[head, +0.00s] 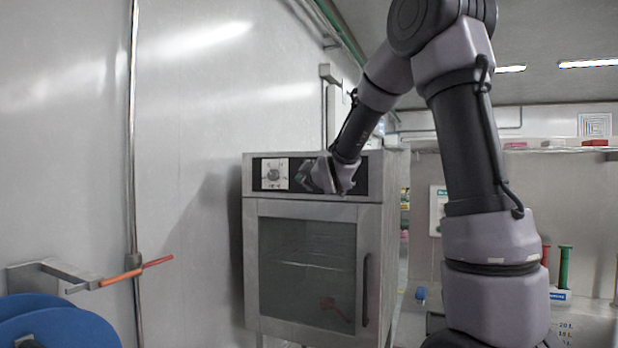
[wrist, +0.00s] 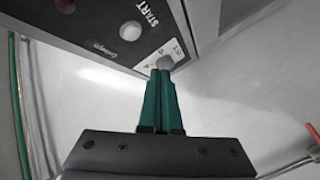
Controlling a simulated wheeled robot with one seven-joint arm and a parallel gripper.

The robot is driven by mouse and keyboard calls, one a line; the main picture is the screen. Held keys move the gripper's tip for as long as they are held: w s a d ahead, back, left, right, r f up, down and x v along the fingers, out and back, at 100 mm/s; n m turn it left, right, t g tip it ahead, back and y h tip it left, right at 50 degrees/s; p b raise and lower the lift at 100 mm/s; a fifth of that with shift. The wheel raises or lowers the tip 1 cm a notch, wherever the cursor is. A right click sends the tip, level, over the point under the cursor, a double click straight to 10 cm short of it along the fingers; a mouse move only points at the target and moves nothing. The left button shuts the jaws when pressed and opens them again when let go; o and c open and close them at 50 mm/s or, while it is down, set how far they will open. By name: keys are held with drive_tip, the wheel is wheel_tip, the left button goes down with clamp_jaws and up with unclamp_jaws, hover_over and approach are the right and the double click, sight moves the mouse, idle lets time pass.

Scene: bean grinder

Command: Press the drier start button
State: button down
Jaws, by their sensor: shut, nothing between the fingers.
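The drier (head: 250,275) is a steel cabinet with a dark glass door and a black control panel (head: 257,174) along its top front. In the wrist view the panel (wrist: 95,25) carries the word START, with a round white button (wrist: 130,31) close to it. My gripper (wrist: 163,77) is shut and empty, its green fingers together. The fingertips lie over the white dial plate (wrist: 176,49), close to its round knob (wrist: 165,62); I cannot tell if they touch. In the head view my gripper (head: 304,173) is in front of the panel, and my wrist hides the panel's middle, with the button.
A dark vertical handle (head: 365,290) runs down the door's right side. A wall bracket with an orange-red rod (head: 135,273) and blue discs (head: 55,325) are at lower left. Shelves with bottles stand at right. The space in front of the drier door looks clear.

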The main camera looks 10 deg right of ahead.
drive_tip(key=shift+w+d, duration=0.7)
drive_tip(key=shift+w, duration=0.3)
drive_tip(key=shift+w+d, duration=0.7)
drive_tip(key=shift+w, duration=0.25)
drive_tip(key=shift+w+d, duration=0.1)
idle(0.5)
drive_tip(key=shift+w+d, duration=0.15)
drive_tip(key=shift+w, duration=0.05)
drive_tip(key=shift+w+d, duration=0.25)
drive_tip(key=shift+w, duration=0.15)
idle(1.0)
drive_tip(key=shift+s, duration=0.1)
drive_tip(key=shift+s+a, duration=0.5)
drive_tip(key=shift+s, duration=0.1)
drive_tip(key=shift+s, duration=0.1)
drive_tip(key=s+a, duration=0.1)
drive_tip(key=s, duration=0.1)
drive_tip(key=s+a, duration=0.2)
idle(0.4)
